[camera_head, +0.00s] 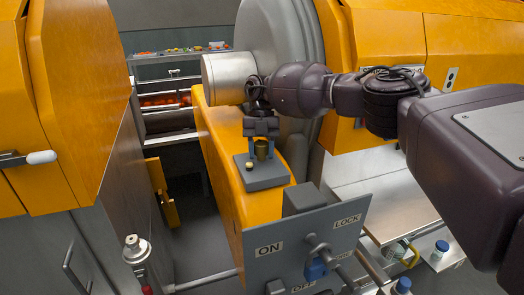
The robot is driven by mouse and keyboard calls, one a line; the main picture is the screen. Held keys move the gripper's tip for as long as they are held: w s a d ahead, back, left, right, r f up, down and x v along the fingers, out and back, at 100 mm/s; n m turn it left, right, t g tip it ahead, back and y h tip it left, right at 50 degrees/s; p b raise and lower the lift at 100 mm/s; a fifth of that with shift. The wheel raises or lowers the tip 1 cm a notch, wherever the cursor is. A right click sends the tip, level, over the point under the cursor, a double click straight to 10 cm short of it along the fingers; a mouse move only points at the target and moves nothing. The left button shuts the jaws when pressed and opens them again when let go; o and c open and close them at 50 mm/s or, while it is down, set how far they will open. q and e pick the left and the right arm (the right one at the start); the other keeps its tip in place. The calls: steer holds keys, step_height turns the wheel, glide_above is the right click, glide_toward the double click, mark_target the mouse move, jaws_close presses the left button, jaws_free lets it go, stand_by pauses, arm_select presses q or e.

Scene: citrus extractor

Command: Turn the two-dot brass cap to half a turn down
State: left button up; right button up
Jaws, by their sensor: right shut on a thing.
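A brass cap (262,150) stands upright on a small grey block (265,181) on top of the orange housing. My right gripper (261,143) comes down from above with its fingers at the cap's top and is shut on it. The cap's dots and any turn marks are too small or hidden to make out. A smaller pale brass piece (249,166) sits on the same block, left of the cap. My left gripper is not in view.
A grey panel (300,245) labelled ON, OFF and LOCK, with a lever and blue part, stands in front. A metal cylinder (226,78) is just behind my right gripper. Orange machine housings flank both sides. Blue-capped bottles stand at the lower right.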

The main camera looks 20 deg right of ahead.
mark_target(261, 142)
steer(key=shift+m, duration=0.6)
steer(key=shift+w+y, duration=0.1)
steer(key=shift+y, duration=0.2)
steer(key=o, duration=0.9)
steer(key=shift+b+v, duration=0.6)
steer(key=shift+v, duration=3.15)
steer(key=shift+a, duration=0.1)
